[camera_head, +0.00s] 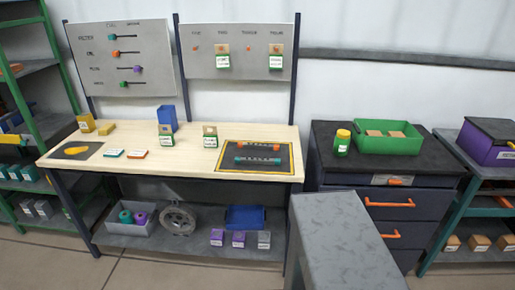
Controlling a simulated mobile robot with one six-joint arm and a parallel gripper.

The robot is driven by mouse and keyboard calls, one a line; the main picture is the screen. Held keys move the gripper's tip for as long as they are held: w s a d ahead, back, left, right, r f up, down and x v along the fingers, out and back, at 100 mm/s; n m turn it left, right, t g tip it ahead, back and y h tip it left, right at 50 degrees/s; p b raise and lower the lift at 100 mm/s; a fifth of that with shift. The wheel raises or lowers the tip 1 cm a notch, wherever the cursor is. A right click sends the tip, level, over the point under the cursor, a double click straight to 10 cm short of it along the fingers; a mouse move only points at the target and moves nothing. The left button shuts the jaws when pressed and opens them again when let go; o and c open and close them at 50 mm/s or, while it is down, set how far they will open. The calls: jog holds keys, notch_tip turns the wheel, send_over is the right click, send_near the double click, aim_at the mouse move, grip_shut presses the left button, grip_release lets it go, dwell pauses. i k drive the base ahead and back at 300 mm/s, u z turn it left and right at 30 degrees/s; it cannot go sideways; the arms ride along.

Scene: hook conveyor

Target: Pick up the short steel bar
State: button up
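Two dark bars lie side by side on a black mat with a yellow border (228,166), at the right end of the wooden workbench (186,150). The farther bar (258,147) has orange ends. I cannot tell from this view which is the short steel bar. Thin rods with coloured knobs also show on the left wall panel (122,52). My gripper is not in view.
Small labelled boxes (210,136) and a blue bin (167,117) stand behind and left of the mat. A dark drawer cabinet (390,205) with a green tray (388,146) stands right of the bench. A grey block (345,235) fills the front right.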

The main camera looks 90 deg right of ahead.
aim_at(240, 144)
jog(key=z, duration=0.05)
jog(key=k, duration=2.9)
jog(key=z, duration=1.1)
jog(key=i, duration=0.75)
jog(key=u, duration=0.2)
